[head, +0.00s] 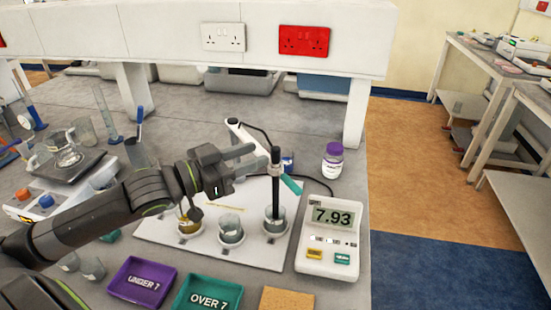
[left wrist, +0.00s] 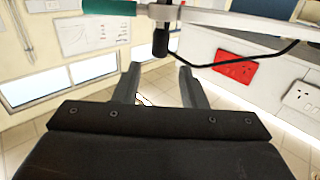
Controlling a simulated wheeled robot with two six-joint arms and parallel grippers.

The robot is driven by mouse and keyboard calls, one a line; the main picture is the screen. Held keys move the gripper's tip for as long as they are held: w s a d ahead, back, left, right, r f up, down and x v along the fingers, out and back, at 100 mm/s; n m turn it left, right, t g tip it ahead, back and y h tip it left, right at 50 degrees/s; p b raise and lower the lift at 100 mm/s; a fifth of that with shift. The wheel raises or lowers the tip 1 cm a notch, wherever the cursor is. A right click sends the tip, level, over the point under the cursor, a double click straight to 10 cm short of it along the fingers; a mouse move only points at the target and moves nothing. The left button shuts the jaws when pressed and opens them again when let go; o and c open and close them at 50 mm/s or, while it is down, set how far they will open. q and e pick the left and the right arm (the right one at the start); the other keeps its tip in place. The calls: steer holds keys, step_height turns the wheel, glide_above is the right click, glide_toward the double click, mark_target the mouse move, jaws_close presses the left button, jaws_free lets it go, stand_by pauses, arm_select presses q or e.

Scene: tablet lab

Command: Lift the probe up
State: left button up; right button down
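The probe (head: 276,195) is a dark upright rod with its lower end inside the right beaker (head: 275,223). A pale clamp with a teal lever (head: 291,185) is on its upper part, joined to a white arm (head: 243,133). My left gripper (head: 257,157) is open, its fingertips just left of the probe's upper part and apart from it. In the left wrist view the two fingers (left wrist: 157,80) are spread with nothing between them; the probe's dark top (left wrist: 160,42) shows beyond the tips, with the teal lever (left wrist: 108,7) above. My right gripper is not in view.
Two more beakers (head: 231,230) stand left of the probe's beaker on a white board (head: 258,253). A meter (head: 330,240) reading 7.93 is at right, with a purple-capped bottle (head: 332,160) behind. Purple (head: 143,284) and green (head: 207,296) trays lie in front. A cable runs from the probe's top.

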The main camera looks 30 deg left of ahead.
mark_target(275, 147)
arm_select(q)
steer(key=b+x, duration=0.1)
steer(key=x, duration=0.2)
steer(key=shift+w+d, duration=0.2)
steer(key=shift+d, duration=0.05)
steer(key=shift+x, duration=1.35)
jaws_close()
